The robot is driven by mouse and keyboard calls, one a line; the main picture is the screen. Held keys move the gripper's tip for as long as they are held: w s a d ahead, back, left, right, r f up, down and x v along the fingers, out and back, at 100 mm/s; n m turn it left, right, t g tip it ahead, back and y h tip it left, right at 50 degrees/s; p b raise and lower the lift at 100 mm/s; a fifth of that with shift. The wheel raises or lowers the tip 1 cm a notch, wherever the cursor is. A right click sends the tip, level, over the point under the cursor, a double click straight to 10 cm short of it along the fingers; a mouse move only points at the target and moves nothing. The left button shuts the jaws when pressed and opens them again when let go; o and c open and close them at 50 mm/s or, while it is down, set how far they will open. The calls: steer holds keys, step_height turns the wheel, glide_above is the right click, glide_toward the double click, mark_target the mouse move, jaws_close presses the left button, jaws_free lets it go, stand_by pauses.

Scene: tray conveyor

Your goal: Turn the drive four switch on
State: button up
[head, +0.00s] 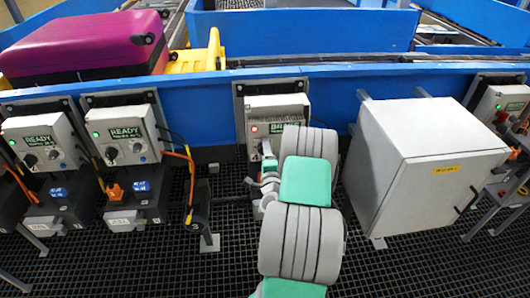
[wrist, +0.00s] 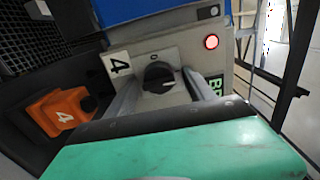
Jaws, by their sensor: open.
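The drive four control box (head: 277,104) stands in the middle of the head view, with a red light and a partly hidden display starting "BRA". Its black rotary switch (wrist: 159,77) shows in the wrist view, beside a white "4" label (wrist: 117,65) and below a lit red lamp (wrist: 211,42). A small "0" is marked above the knob. My gripper (wrist: 158,88) is open, with a grey finger on each side of the knob; I cannot tell whether they touch it. In the head view my arm hides the switch.
An orange part marked 4 (wrist: 63,112) sits left of the switch. Two boxes reading READY (head: 40,140) (head: 122,135) with green lights stand at the left. A grey cabinet (head: 425,160) is close on the right. A purple suitcase (head: 85,45) lies behind the blue conveyor wall (head: 210,105).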

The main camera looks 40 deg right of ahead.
steer(key=shift+s+f, duration=0.1)
steer(key=b+v, duration=0.4)
steer(key=v, duration=0.3)
steer(key=shift+s+a, duration=0.25)
